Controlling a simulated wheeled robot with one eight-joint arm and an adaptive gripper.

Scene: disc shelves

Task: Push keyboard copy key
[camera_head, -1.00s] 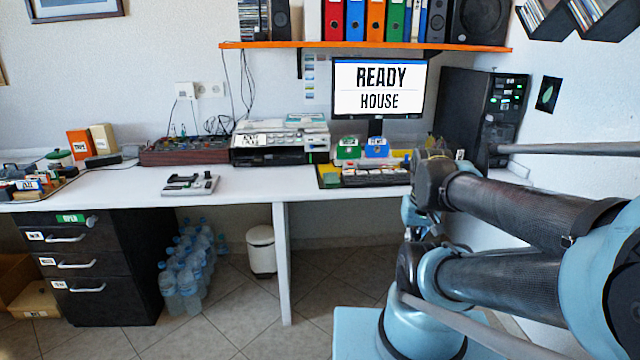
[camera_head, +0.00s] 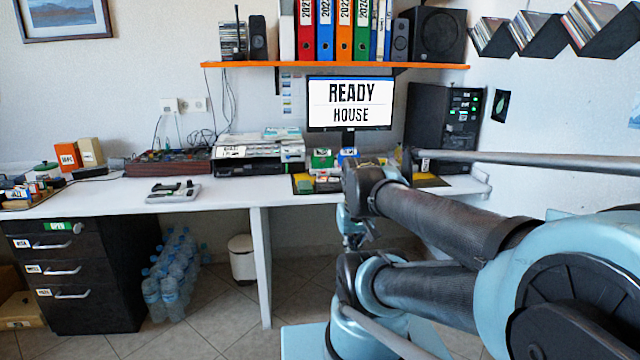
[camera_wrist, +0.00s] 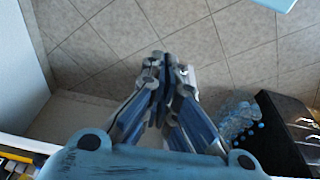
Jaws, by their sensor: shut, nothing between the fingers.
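The keyboard (camera_head: 325,185) lies on a dark mat with yellow parts on the white desk, below the monitor. My arm hides its right part. A green labelled block (camera_head: 322,159) and a blue labelled block (camera_head: 347,155) stand at its back; their small lettering is too small to read surely. My gripper (camera_head: 354,240) hangs below the desk's front edge, apart from the keyboard. In the wrist view my gripper (camera_wrist: 165,62) is shut and empty, its fingers over floor tiles. A yellow and black corner of the keyboard area (camera_wrist: 14,166) shows at lower left.
The monitor (camera_head: 350,103) reads "READY HOUSE". A printer (camera_head: 258,155) and a grey device (camera_head: 173,192) are on the desk (camera_head: 225,192). A black computer tower (camera_head: 440,125) stands behind my arm. Drawers (camera_head: 70,270), water bottles (camera_head: 175,270) and a bin (camera_head: 243,258) are below.

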